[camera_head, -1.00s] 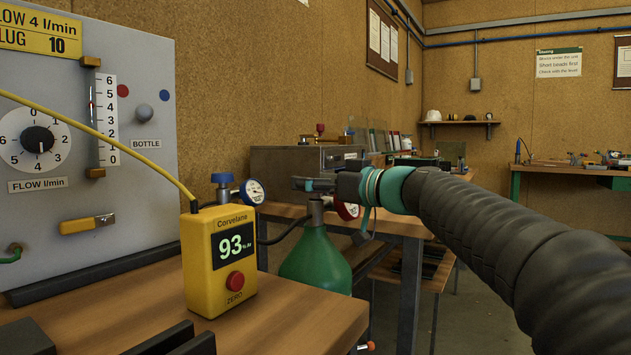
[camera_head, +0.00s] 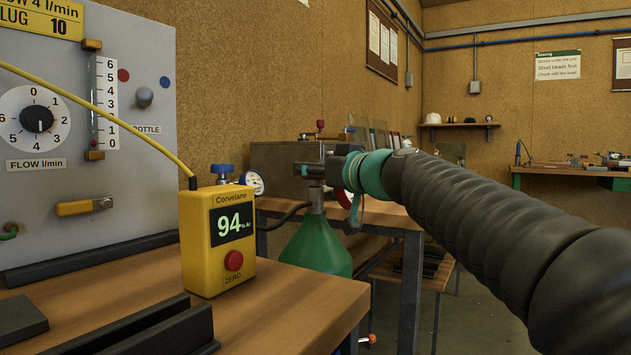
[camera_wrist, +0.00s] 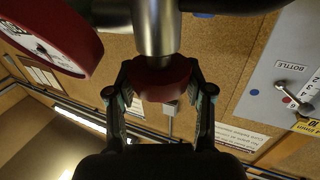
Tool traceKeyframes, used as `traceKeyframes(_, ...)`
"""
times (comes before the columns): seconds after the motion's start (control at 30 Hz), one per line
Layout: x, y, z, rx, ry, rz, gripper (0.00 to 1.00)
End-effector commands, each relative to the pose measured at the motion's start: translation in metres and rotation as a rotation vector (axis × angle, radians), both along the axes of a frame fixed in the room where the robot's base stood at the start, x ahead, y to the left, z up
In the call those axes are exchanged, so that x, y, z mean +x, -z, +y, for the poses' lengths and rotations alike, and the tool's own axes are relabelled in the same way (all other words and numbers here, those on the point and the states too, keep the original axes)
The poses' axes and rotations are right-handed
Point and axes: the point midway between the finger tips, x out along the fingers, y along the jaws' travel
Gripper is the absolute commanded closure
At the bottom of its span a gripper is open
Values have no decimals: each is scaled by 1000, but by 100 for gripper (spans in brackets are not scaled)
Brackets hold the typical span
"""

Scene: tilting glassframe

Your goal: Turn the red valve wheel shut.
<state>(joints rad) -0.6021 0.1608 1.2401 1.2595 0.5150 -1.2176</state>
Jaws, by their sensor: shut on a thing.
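The red valve wheel (camera_wrist: 163,82) shows in the wrist view, below a metal stem, between the two fingers of my gripper (camera_wrist: 160,92). The fingers are shut on its rim from both sides. In the head view my gripper (camera_head: 308,169) is at the top of the green gas bottle (camera_head: 317,246), and the wheel is hidden behind it there. A red-rimmed gauge (camera_wrist: 48,32) is close beside the wheel in the wrist view. In the head view only part of a red rim (camera_head: 342,198) shows by my gripper.
A yellow meter (camera_head: 218,243) reading 94 stands on the near wooden bench (camera_head: 290,310). A grey panel (camera_head: 130,200) with a flow dial (camera_head: 37,119) is at left. A blue-knobbed valve with a gauge (camera_head: 254,183) is behind the meter. A table stands behind the bottle.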

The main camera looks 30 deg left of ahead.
Motion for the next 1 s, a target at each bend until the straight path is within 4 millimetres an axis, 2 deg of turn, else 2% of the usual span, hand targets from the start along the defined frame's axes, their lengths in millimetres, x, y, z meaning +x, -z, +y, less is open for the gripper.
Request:
traceKeyframes(0.5, 1, -3, 2, -7, 281, 9, 83)
traceKeyframes(1.0, 1, 1, 0, -3, 397, 3, 83)
